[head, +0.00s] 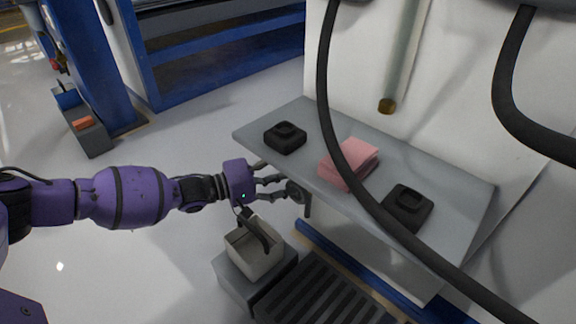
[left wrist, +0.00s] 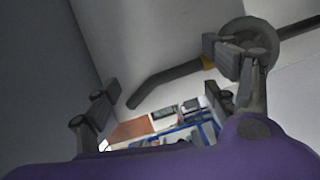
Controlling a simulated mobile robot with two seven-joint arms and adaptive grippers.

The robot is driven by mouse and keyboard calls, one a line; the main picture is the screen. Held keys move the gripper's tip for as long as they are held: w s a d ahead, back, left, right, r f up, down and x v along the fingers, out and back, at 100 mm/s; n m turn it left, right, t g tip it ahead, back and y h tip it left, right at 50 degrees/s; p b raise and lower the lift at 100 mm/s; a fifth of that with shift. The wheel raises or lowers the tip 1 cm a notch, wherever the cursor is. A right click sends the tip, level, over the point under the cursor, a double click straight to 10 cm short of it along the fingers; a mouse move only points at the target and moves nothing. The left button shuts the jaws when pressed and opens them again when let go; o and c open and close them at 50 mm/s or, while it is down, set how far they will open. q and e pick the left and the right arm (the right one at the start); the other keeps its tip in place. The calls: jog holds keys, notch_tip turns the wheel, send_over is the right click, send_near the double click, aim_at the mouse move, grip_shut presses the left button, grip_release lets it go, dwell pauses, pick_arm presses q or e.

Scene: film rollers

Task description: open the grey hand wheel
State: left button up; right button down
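The grey hand wheel (head: 297,191) is a small dark round disc under the near edge of the grey shelf. It also shows at upper right in the left wrist view (left wrist: 262,33), partly hidden behind one finger. A dark bar (left wrist: 165,86) with a yellowish collar runs beside it. My left gripper (head: 283,186) reaches in from the left, with its fingertips at the wheel. Its fingers are spread apart in the left wrist view (left wrist: 168,80), and nothing is clamped between them. One finger overlaps the wheel; I cannot tell if it touches. My right gripper is out of view.
The grey shelf (head: 455,187) carries two black blocks (head: 285,137) (head: 407,208) and a pink stack (head: 349,162). A black hose (head: 345,150) crosses in front. Below stand a light box (head: 253,258) and a slatted grate (head: 325,292).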

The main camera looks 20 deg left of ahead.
pick_arm(q)
jog(key=s+a+r+p, duration=0.1)
jog(key=s+r+p, duration=0.1)
jog(key=s+p, duration=0.4)
jog(key=shift+s+a, duration=0.15)
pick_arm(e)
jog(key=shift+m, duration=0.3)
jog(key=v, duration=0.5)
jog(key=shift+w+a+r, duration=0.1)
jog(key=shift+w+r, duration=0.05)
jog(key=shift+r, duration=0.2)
pick_arm(q)
jog(key=shift+r, duration=0.1)
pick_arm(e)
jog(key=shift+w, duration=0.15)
